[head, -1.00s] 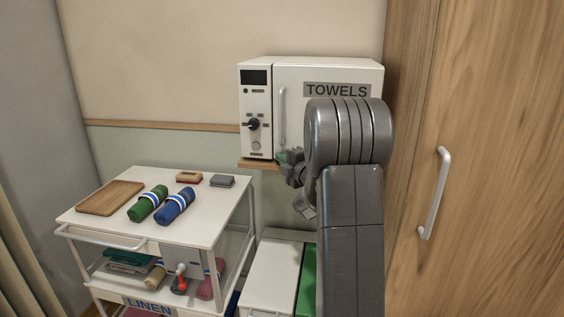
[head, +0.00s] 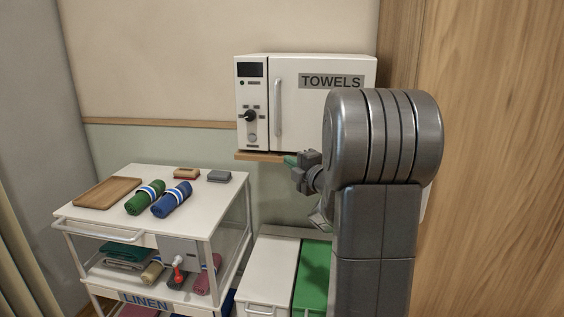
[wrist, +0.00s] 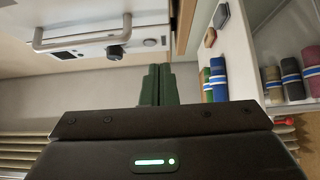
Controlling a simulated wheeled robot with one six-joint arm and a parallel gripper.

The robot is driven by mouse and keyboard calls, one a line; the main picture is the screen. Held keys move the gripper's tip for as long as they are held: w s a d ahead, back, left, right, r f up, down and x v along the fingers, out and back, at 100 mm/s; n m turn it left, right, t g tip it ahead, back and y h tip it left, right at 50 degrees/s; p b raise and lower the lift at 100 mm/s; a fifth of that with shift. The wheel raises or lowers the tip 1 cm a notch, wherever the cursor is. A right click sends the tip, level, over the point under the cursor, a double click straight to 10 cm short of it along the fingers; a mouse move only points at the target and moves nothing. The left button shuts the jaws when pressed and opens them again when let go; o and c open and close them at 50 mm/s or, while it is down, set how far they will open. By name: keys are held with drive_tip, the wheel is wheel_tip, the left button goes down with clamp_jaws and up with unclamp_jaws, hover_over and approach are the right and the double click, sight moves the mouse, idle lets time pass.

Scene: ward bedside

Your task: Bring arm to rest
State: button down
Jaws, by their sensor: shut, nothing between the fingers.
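My gripper (wrist: 158,84) shows in the wrist view as two dark green fingers side by side, shut with nothing between them. In the head view my gripper (head: 291,160) is mostly hidden; a green fingertip shows left of my grey wrist, just below the towel cabinet. The arm is folded up at the right of the head view and covers the lower right of the cabinet.
The white towel cabinet (head: 300,110) has its door closed. The linen cart (head: 110,222) stands at left, with a wooden board (head: 108,192), a green towel roll (head: 144,198) and a blue towel roll (head: 172,200) on top. White and green-lidded bins (head: 270,270) stand below the cabinet.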

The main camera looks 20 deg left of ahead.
drive_tip(key=shift+v, duration=1)
drive_tip(key=shift+w, duration=0.1)
